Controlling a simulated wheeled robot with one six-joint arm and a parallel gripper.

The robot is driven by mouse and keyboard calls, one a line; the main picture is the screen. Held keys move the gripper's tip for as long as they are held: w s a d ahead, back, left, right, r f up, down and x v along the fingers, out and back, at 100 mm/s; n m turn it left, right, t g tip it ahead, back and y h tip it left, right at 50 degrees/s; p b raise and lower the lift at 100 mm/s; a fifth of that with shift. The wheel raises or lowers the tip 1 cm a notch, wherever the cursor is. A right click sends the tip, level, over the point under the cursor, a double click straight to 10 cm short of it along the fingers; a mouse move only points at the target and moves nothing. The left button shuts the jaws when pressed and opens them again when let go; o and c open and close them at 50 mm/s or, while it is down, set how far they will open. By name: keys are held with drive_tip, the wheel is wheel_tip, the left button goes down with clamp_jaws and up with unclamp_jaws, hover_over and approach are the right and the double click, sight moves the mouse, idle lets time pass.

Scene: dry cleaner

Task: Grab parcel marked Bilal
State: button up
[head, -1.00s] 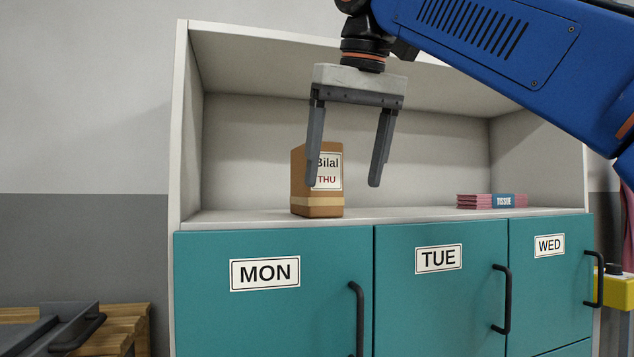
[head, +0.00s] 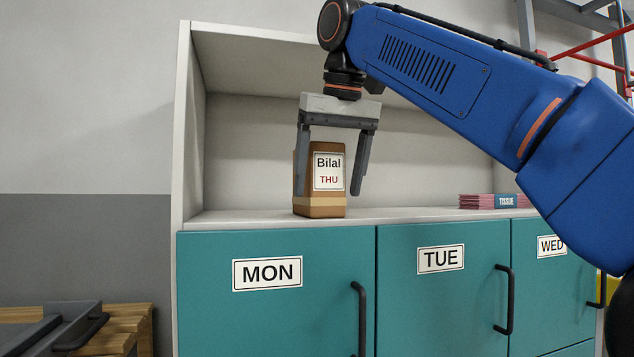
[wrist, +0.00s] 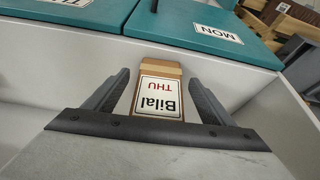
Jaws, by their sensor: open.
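The brown parcel (head: 322,205) stands upright on the cabinet's open shelf, with a white label reading "Bilal" and "THU". My gripper (head: 329,194) is open and points down, with one finger on each side of the parcel in the picture. The left finger overlaps the parcel's left edge, and a gap shows at the right finger. In the wrist view the parcel (wrist: 160,71) lies between the two open fingers of my gripper (wrist: 160,78), with its label upside down. I cannot tell whether either finger touches it.
The white shelf (head: 420,213) has a pink tissue pack (head: 485,201) at its right; between them it is clear. Side walls and a top panel frame the shelf. Below are teal doors marked MON (head: 267,273), TUE (head: 440,259) and WED. A wooden bench (head: 125,325) stands at lower left.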

drive_tip(key=shift+x, duration=1.7)
drive_tip(key=c, duration=1.5)
drive_tip(key=shift+o, duration=0.2)
drive_tip(key=shift+s, duration=0.1)
